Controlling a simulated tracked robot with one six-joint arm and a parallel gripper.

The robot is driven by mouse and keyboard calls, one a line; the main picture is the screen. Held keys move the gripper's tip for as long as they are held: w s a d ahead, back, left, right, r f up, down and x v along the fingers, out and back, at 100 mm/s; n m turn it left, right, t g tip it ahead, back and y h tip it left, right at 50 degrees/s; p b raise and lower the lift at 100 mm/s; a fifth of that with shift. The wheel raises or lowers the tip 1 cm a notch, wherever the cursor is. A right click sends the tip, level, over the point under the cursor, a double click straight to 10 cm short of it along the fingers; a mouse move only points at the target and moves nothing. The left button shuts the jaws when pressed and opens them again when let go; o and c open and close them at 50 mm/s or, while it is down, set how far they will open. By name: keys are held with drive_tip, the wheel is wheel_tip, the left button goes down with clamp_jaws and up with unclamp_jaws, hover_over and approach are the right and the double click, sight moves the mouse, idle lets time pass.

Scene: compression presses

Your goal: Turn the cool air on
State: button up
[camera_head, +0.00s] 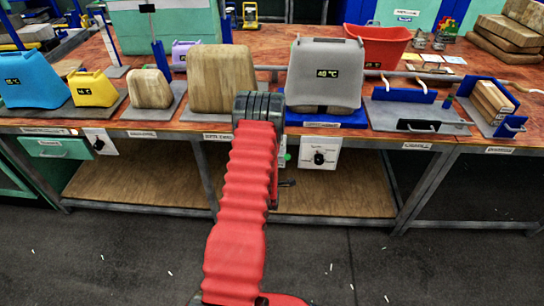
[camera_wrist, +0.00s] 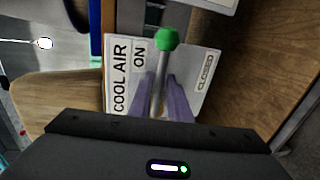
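In the wrist view a metal lever with a green knob (camera_wrist: 166,39) stands in front of a white panel (camera_wrist: 124,62). The panel reads "COOL AIR", "ON" and "CLOSED", with the text turned sideways. My gripper's (camera_wrist: 161,80) two purple fingers are on either side of the lever shaft, below the knob. They look open, with a small gap beside the shaft; contact cannot be made out. In the head view my red-sleeved arm reaches to the bench front and hides my gripper and most of the panel.
A grey press marked 40 °C (camera_head: 327,75) stands above this spot. A white dial box (camera_head: 320,154) hangs on the bench front to the right. Blue (camera_head: 28,80) and yellow (camera_head: 92,88) presses are at left, a red bin (camera_head: 377,46) behind.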

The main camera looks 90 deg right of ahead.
drive_tip(key=a+r, duration=0.2)
drive_tip(key=a, duration=1.1)
drive_tip(key=shift+a+r, duration=0.3)
idle(0.6)
